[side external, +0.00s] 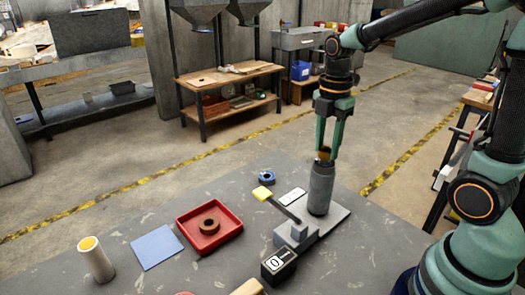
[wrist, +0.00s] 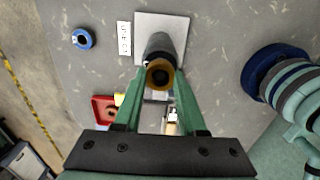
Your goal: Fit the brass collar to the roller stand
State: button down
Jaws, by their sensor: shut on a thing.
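The brass collar (side external: 324,154) is a small yellow-brown ring between my gripper's (side external: 325,149) fingertips, right at the top of the roller stand's grey upright cylinder (side external: 320,188). I cannot tell whether the collar sits around the cylinder's top or just above it. In the wrist view my gripper (wrist: 160,78) is shut on the collar (wrist: 160,67), its dark hole facing the camera. The dark cylinder (wrist: 160,44) shows behind it. The stand's grey base plate (side external: 334,216) lies on the table and carries a lever with a yellow handle (side external: 262,193).
A red tray (side external: 187,230) holding a brown ring (side external: 209,225) lies left of the stand. A blue ring (side external: 267,177), white card (side external: 292,196), black labelled box (side external: 279,267), blue sheet (side external: 157,247) and yellow-topped cylinder (side external: 96,261) also lie on the grey table.

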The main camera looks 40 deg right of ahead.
jog(key=shift+f, duration=0.3)
dwell(0.4)
jog(key=shift+c, duration=2)
grip_release()
notch_tip(320, 180, up, 12)
